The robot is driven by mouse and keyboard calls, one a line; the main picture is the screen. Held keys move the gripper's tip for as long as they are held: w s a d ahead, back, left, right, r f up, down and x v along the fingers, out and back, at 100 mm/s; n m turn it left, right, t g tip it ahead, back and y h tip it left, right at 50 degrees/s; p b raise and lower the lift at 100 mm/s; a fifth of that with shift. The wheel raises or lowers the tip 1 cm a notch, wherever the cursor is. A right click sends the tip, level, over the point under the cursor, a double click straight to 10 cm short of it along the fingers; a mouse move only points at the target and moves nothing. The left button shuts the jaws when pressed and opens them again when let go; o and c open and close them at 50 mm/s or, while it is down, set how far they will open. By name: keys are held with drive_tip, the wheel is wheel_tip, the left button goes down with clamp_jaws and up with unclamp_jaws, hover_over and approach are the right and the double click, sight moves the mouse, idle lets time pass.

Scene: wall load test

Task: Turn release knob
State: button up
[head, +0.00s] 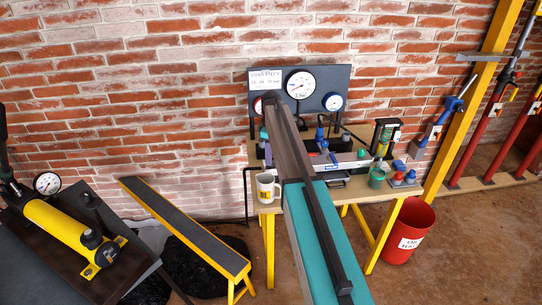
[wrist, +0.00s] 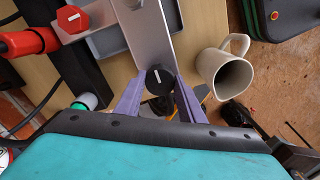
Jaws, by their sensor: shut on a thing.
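A round black knob (wrist: 159,81) with a white pointer line is in the wrist view, at the near end of a pale metal bar (wrist: 146,36). I take it as the release knob. The pointer line runs nearly along the bar. My gripper (wrist: 160,86) has its two purple fingers on either side of the knob, shut on it. A red knob (wrist: 73,18) with a white mark sits apart at the upper left. In the head view my arm hides the gripper and the black knob.
A white mug (wrist: 226,72) stands close right of my gripper; it also shows on the workbench (head: 345,195). A gauge panel (head: 340,83) stands behind. A red bin (head: 408,230) is right of the bench. A yellow-edged bench (head: 185,228) is at left.

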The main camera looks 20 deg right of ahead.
drive_tip(key=o, duration=1)
drive_tip(key=shift+o, duration=0.2)
wheel_tip(320, 180, up, 14)
drive_tip(key=b, duration=0.3)
drive_tip(key=shift+f, duration=0.15)
